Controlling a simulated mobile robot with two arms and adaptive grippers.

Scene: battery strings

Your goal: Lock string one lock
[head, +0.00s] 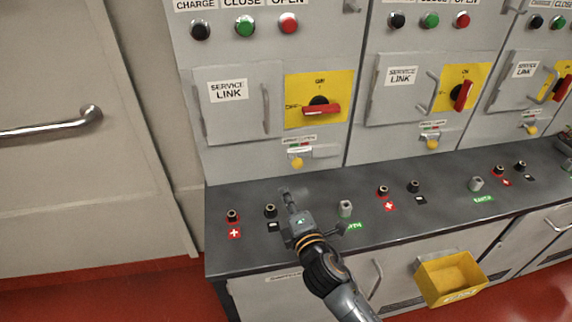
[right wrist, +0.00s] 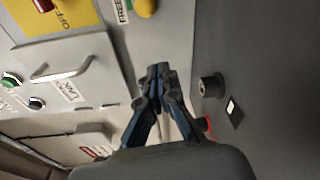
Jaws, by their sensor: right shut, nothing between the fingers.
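The leftmost cabinet has a yellow switch plate (head: 332,84) whose red handle (head: 322,110) lies level, towards OFF. Below it is a small yellow lock knob (head: 297,162) beside a grey bar and a small label. The lock knob also shows at the top of the right wrist view (right wrist: 146,7), next to a label reading FREE (right wrist: 122,10). My right gripper (head: 286,193) is shut and empty, below the lock knob and apart from it, over the counter. Its closed fingers show in the right wrist view (right wrist: 158,72). My left gripper is not in view.
The dark counter (head: 320,205) carries black, red and grey terminals, including a black one (head: 270,211) near my gripper. A service link door (head: 238,100) with handles is left of the switch. A yellow bin (head: 450,278) hangs at the front. More cabinets stand right.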

